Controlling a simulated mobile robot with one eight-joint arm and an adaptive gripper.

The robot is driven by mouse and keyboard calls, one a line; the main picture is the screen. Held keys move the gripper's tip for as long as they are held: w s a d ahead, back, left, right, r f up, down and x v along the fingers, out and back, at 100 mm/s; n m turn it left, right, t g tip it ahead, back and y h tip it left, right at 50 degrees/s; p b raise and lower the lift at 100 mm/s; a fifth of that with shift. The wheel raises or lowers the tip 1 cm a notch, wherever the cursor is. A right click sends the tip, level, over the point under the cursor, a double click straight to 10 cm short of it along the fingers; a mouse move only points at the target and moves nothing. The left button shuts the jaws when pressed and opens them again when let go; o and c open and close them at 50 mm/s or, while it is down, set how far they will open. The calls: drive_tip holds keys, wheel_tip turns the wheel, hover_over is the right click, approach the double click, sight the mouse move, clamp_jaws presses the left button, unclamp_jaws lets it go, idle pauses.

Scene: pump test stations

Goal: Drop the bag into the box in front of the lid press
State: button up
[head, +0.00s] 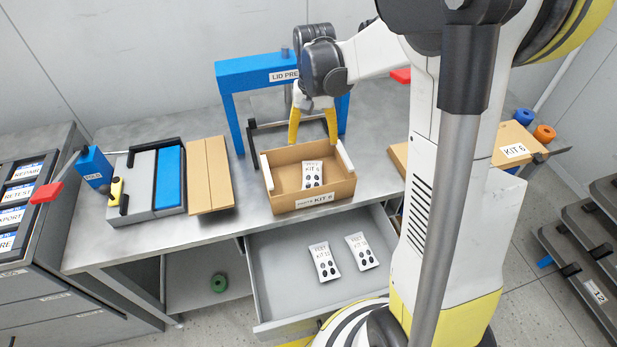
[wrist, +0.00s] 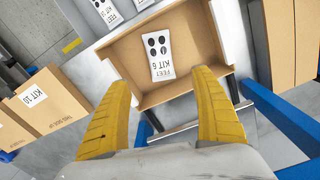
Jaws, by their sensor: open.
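The white bag with black feet (head: 312,174) lies inside the open cardboard box (head: 297,203), which is labelled as a kit, in front of the blue lid press (head: 256,74). The bag also shows in the wrist view (wrist: 158,52), resting on the floor of the box (wrist: 226,72) and labelled FEET KIT 6. My gripper (head: 313,124), with yellow fingers, is open and empty above the back edge of the box. In the wrist view, its fingers (wrist: 165,118) are spread apart, and the bag is clear of them.
Below the bench, an open drawer (head: 270,290) holds two more bags (head: 324,262) (head: 361,251). White guides flank the box.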

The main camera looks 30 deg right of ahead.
wheel_tip(320, 180, up, 5)
drive_tip(key=shift+f, duration=0.1)
idle(0.5)
drive_tip(key=s+a+r+n+t, duration=0.2)
drive_tip(key=s+a, duration=0.3)
drive_tip(key=s, duration=0.3)
drive_tip(key=s+a+r+n+t, duration=0.3)
drive_tip(key=s+a+t, duration=0.2)
drive_tip(key=s, duration=0.4)
drive_tip(key=shift+a, duration=0.35)
